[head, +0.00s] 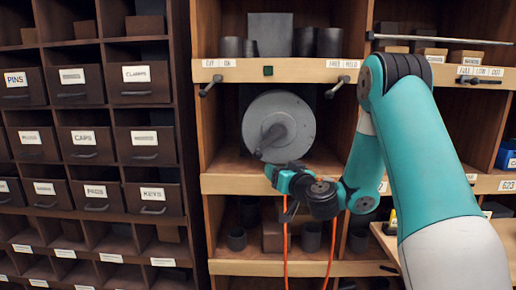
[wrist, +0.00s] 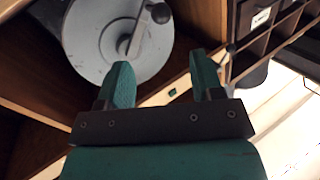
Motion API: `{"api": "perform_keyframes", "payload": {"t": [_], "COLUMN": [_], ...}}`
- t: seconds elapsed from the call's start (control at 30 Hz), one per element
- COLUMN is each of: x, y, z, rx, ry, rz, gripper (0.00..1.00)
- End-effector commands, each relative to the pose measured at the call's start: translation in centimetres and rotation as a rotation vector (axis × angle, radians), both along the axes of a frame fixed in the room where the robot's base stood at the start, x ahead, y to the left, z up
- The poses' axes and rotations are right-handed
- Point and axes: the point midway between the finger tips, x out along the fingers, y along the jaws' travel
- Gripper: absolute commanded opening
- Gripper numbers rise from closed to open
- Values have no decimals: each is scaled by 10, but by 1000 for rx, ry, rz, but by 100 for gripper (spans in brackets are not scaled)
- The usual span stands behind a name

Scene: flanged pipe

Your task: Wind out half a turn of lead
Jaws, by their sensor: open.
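A grey reel (head: 300,112) stands upright in the middle cubby of the shelf, its round face towards me. A crank (head: 272,140) runs from near the face's middle towards its lower left. In the wrist view the reel (wrist: 88,45) is at the upper left, with the crank's dark round knob (wrist: 160,13) at the top. Two strands of orange lead (head: 285,258) hang below, past the shelf edge; their upper ends are hidden behind my wrist. My gripper (head: 276,174) is just below the reel. In the wrist view its jaws (wrist: 160,66) are apart and empty, short of the knob.
A shelf board (head: 235,184) runs below the reel. A labelled rail (head: 290,71) with dark pegs crosses above it. Labelled drawers (head: 85,143) fill the left. Dark cups (head: 311,236) stand in the lower cubby. My arm covers much of the right side.

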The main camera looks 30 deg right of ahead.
Motion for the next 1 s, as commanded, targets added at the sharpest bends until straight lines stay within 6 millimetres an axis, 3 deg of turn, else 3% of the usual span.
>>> {"api": "perform_keyframes", "payload": {"t": [0.03, 0.6, 0.8, 1.0], "x": [9, 98, 125, 139], "y": [0, -8, -11, -13], "z": [9, 9, 6, 2], "rx": [1, -2, -2, -1], "ry": [2, 0, 0, 1], "rz": [3, 6, 6, 3], "gripper": [61, 61, 61, 61]}}
